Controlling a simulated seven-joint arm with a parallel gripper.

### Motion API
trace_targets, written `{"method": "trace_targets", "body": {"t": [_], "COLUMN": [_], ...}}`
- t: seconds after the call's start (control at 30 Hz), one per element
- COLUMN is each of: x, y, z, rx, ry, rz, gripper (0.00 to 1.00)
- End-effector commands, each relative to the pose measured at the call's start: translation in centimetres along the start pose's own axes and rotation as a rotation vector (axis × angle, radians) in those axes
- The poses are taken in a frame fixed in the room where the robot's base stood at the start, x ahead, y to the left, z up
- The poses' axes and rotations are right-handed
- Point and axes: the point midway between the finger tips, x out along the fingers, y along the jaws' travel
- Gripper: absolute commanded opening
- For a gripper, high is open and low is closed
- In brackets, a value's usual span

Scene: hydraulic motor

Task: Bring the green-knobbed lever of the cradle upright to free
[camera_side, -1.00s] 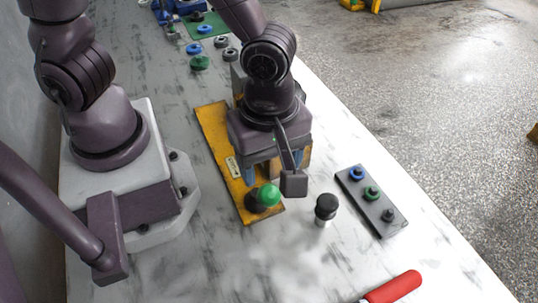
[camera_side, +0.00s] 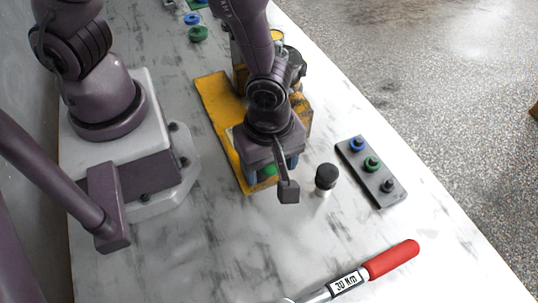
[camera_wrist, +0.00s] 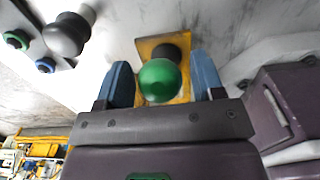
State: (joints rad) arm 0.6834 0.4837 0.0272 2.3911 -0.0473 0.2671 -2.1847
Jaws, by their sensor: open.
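The green knob (camera_wrist: 160,80) of the lever shows in the wrist view between the two blue fingertips of my gripper (camera_wrist: 162,84). The fingers are open, one on each side of the knob, with a gap visible at each side. In the side view my gripper (camera_side: 273,170) is over the front end of the yellow cradle base (camera_side: 214,95), and only a little of the green knob (camera_side: 268,171) shows under it. The lever's shaft is hidden, so its tilt cannot be told. The cradle's body is partly hidden behind my arm.
A black-capped cylinder (camera_side: 325,180) stands just right of my gripper. A dark plate with blue, green and black knobs (camera_side: 371,172) lies further right. A red-handled torque wrench (camera_side: 390,260) lies at the front. Green and blue rings (camera_side: 198,34) lie at the back.

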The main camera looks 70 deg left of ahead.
Motion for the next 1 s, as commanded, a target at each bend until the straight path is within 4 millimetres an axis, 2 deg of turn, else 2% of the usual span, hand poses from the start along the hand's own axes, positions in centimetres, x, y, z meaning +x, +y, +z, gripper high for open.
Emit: {"method": "trace_targets", "body": {"t": [0.2,0.33,0.37,1.0], "x": [0.0,0.0,0.0,-0.7], "y": [0.0,0.0,0.0,0.0], "z": [0.0,0.0,0.0,-1.4], "rx": [0.000,0.000,0.000,-0.002], "ry": [0.000,0.000,0.000,0.001], "rz": [0.000,0.000,0.000,-0.001], "gripper": [0.62,0.32,0.30,0.30]}}
